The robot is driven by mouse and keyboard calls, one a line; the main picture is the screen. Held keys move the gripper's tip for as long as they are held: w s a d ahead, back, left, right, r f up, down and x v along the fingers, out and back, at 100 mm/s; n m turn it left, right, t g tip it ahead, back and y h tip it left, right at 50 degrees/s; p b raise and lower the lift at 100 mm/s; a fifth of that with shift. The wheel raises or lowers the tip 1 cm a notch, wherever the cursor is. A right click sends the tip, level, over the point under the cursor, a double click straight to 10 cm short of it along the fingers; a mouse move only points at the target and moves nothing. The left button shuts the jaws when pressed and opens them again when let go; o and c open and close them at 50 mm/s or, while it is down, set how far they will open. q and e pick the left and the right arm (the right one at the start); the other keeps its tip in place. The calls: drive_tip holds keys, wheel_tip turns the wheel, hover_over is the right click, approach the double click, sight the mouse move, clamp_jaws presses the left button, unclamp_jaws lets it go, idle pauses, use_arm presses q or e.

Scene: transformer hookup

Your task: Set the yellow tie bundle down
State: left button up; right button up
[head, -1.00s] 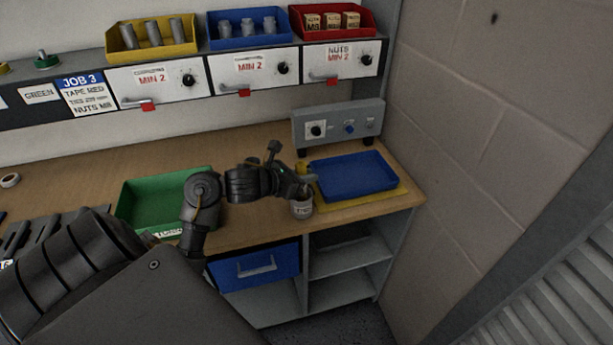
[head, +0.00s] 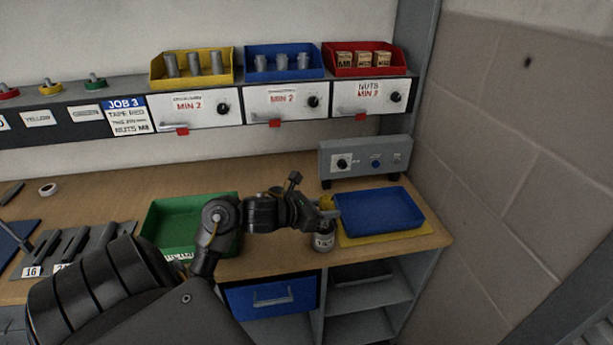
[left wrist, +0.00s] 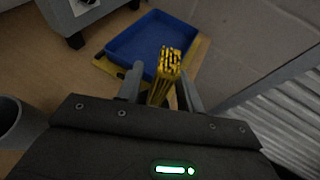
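The yellow tie bundle (left wrist: 170,64) stands up between the two fingers of my left gripper (left wrist: 160,84) in the left wrist view. The fingers appear closed on its sides. In the head view my left gripper (head: 322,206) is at the left edge of the blue tray (head: 405,228), and a bit of yellow (head: 327,202) shows at its fingers. The tray looks empty and sits on a yellow mat (head: 390,239). The gap between bundle and bench top is hard to judge. My right gripper is out of view.
A green bin (head: 165,230) is to the left, behind my arm. A grey control box (head: 362,158) stands behind the tray. A block wall (head: 500,140) closes the right side.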

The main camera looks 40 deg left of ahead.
use_arm(q)
drive_tip(key=v, duration=1)
drive_tip(key=shift+s, duration=0.25)
